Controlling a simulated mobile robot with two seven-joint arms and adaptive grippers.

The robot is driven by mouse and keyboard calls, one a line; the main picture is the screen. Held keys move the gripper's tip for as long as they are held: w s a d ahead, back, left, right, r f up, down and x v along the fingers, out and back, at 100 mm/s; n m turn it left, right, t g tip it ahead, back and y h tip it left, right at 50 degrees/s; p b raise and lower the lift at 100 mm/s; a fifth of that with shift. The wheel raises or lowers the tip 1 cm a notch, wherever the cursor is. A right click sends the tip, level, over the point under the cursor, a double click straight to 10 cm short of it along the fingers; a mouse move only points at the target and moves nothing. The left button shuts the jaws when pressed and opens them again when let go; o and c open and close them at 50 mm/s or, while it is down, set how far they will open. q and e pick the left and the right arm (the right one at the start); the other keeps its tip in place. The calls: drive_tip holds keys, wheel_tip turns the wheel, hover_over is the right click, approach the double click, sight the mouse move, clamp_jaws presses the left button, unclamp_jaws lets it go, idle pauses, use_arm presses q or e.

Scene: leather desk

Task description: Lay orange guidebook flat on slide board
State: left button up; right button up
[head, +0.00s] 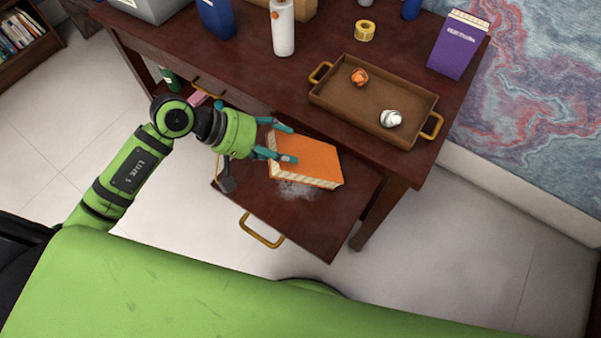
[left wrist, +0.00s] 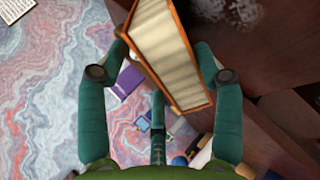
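The orange guidebook (head: 312,161) lies, cover up, over the pulled-out slide board (head: 321,222), its pale page edges facing left and front. My left gripper (head: 284,143) is at the guidebook's left end, with one finger behind and one overlapping the near left corner. In the left wrist view the guidebook's page edge (left wrist: 170,55) shows between the spread teal fingers (left wrist: 161,60). These fingers look open; small gaps show beside the guidebook, though contact at its edges is unclear. My right gripper is not in view.
A brown tray (head: 340,103) with an orange crumple and a white crumple stands on the desk (head: 240,72) above the board. A purple box (head: 457,45), yellow tape roll (head: 365,31) and white bottle (head: 283,28) also stand there. The board's front, by its brass handle (head: 262,238), is clear.

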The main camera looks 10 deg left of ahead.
use_arm(q)
drive_tip(key=shift+a+r, duration=0.2)
drive_tip(key=shift+a, duration=0.05)
drive_tip(key=v, duration=0.7)
drive_tip(key=shift+s+b, duration=0.2)
drive_tip(key=shift+b, duration=0.25)
drive_tip(key=shift+a+r, duration=0.1)
drive_tip(key=shift+r, duration=0.1)
wheel_tip(320, 180, up, 8)
drive_tip(key=a+p, duration=0.1)
drive_tip(key=a, duration=0.1)
drive_tip(key=shift+s, duration=0.45)
drive_tip(key=shift+a+f, duration=0.1)
